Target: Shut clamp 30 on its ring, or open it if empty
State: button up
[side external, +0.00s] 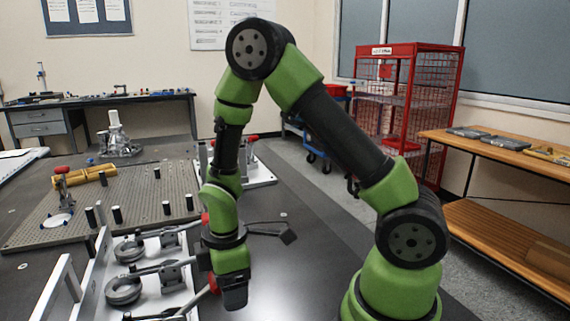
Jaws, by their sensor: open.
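My gripper (234,298) points down at the right side of a white fixture (92,278), low in the picture. Its fingers are dark and partly cut by the viewing angle; it is open, and I see nothing held. Two grey rings show on the fixture, an upper one (129,250) and a lower one (123,290). Each has a metal toggle clamp beside it, an upper clamp (170,239) and a lower clamp (171,275). Red handle tips show beside my wrist and gripper. I cannot read any clamp number, nor tell whether either clamp presses its ring.
A perforated plate (135,190) with several black posts and a yellow block (92,177) lies behind the fixture. A dark flat piece (270,229) extends right of my wrist. The dark tabletop (300,270) is clear there. A red cage (410,110) and wooden bench (500,152) stand farther right.

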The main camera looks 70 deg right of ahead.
jog(key=s+r+m+t, duration=0.35)
jog(key=r+m, duration=0.25)
jog(key=r, duration=1.2)
jog(key=s+a+r+m+t+y, duration=0.2)
jog(key=s+r+m+t, duration=0.1)
jog(key=s+r+m, duration=0.2)
jog(key=shift+s+r+m+t, duration=0.15)
jog(key=shift+s+m+t, duration=0.2)
jog(key=shift+s+m, duration=0.8)
jog(key=shift+a+n, duration=0.1)
jog(key=shift+n, duration=0.15)
